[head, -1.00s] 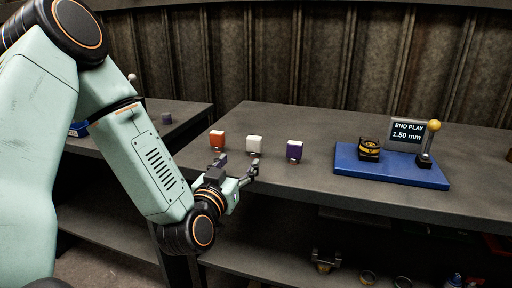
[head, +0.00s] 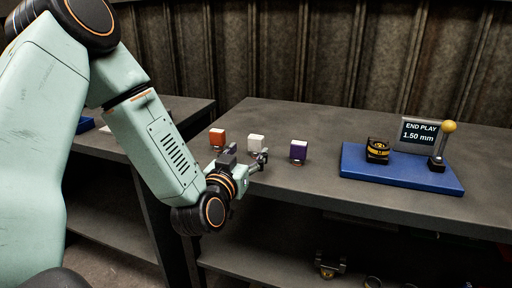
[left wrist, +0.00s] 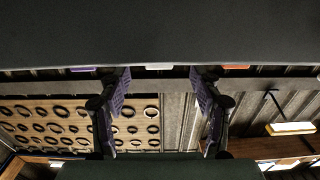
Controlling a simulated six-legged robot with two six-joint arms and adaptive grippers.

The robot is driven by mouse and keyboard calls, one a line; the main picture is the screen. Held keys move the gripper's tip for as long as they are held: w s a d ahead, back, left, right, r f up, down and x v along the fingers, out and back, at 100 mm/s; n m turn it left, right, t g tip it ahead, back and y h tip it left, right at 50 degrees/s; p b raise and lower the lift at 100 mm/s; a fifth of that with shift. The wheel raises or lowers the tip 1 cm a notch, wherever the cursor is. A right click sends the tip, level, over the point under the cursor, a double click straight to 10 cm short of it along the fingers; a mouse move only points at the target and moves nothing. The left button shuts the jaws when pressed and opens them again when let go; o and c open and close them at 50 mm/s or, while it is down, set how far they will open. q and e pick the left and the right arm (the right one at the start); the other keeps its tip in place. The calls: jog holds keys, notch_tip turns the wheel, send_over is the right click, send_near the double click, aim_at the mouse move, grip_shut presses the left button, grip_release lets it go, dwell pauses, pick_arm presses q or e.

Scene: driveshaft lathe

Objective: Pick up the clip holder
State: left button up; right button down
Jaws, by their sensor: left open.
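Three small blocks stand in a row near the table's front edge: orange (head: 217,138), white (head: 256,143) and purple (head: 298,150), each with a small metallic piece at its base. I cannot tell which one is the clip holder. My left gripper (head: 246,160) is open and empty, just in front of the white block and partly hiding its base. In the left wrist view, the two fingers (left wrist: 162,105) are spread apart. The white block (left wrist: 158,66) shows between them, with purple (left wrist: 83,69) and orange (left wrist: 236,67) outside. My right gripper is not in view.
A blue base (head: 400,170) at right carries a black-and-yellow part (head: 377,150), an "END PLAY 1.50 mm" display (head: 419,133) and a yellow-knobbed lever (head: 449,127). The grey table (head: 330,128) is clear behind the blocks. Parts lie on a lower shelf.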

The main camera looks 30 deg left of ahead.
aim_at(255, 143)
pick_arm(q)
jog(key=b+x, duration=0.1)
jog(key=x, duration=0.4)
jog(key=shift+d+r, duration=0.1)
jog(key=shift+c, duration=0.2)
jog(key=c, duration=1.2)
